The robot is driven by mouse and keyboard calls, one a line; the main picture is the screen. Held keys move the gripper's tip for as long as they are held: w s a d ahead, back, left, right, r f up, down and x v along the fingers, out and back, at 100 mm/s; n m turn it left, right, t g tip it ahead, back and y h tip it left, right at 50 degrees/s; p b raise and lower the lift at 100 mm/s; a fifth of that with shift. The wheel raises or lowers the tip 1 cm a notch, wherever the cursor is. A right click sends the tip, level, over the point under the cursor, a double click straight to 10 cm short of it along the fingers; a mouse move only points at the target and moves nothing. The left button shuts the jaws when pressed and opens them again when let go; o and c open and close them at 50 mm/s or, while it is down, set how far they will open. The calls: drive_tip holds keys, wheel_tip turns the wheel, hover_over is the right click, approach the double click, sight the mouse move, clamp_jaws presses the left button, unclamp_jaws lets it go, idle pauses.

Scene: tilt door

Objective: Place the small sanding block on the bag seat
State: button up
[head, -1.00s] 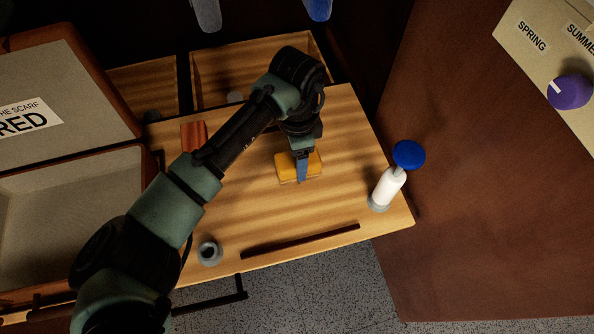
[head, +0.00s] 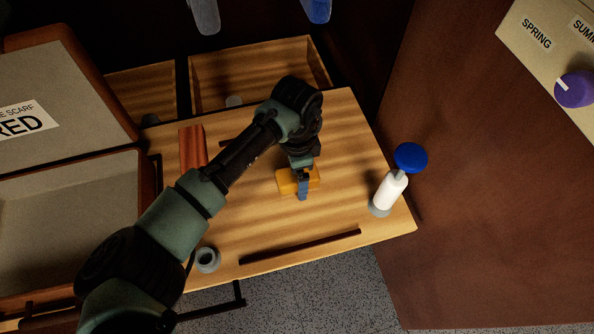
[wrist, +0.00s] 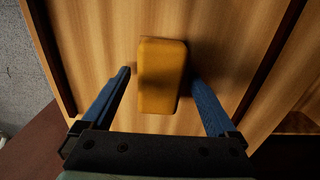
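A yellow-orange block (head: 286,183), which looks like the sanding block, lies flat on the wooden board (head: 345,135). My gripper (head: 303,188) is over it, pointing down, and partly hides it in the head view. In the wrist view the block (wrist: 160,75) lies between the two blue fingers of my gripper (wrist: 160,88). The fingers are spread, with a gap on each side, the right one closer. I cannot tell for certain which part is the bag seat.
A reddish-brown block (head: 192,147) lies left on the board. A white bottle with a blue top (head: 391,188) stands at the right. A grey ring-like piece (head: 208,259) sits at the front left. An open case (head: 70,200) is at left, an open drawer (head: 255,70) behind.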

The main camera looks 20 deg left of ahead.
wheel_tip(320, 180, up, 12)
drive_tip(key=p, duration=0.3)
drive_tip(key=shift+r, duration=0.2)
idle(0.6)
